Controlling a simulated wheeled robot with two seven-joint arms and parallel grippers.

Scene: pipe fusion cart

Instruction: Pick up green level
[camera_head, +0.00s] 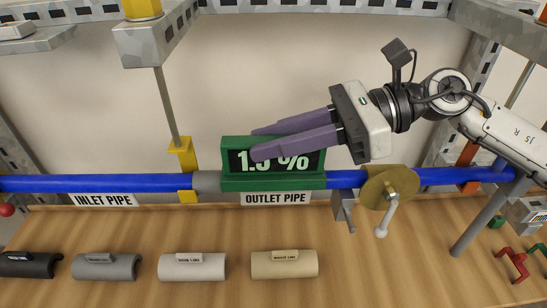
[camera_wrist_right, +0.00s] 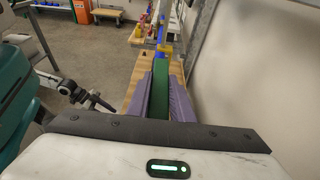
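The green level (camera_head: 230,182) is a green block with a dark display face whose digits are partly covered. It sits at the blue outlet pipe, above the "OUTLET PIPE" label. My right gripper (camera_head: 256,141) reaches in from the right, its purple fingers on either side of the level, one across the front face and one behind the top. In the right wrist view the level (camera_wrist_right: 176,85) fills the space between the fingers (camera_wrist_right: 162,90), with no clear gap. The gripper looks shut on it. My left gripper is not in view.
A blue pipe (camera_head: 90,184) runs across the cart, with a yellow clamp (camera_head: 187,160) left of the level and a brass disc with a handle (camera_head: 390,188) to its right. Several half-pipe shells, including a tan one (camera_head: 284,266), lie on the wooden top (camera_head: 370,270). A grey post stands at right.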

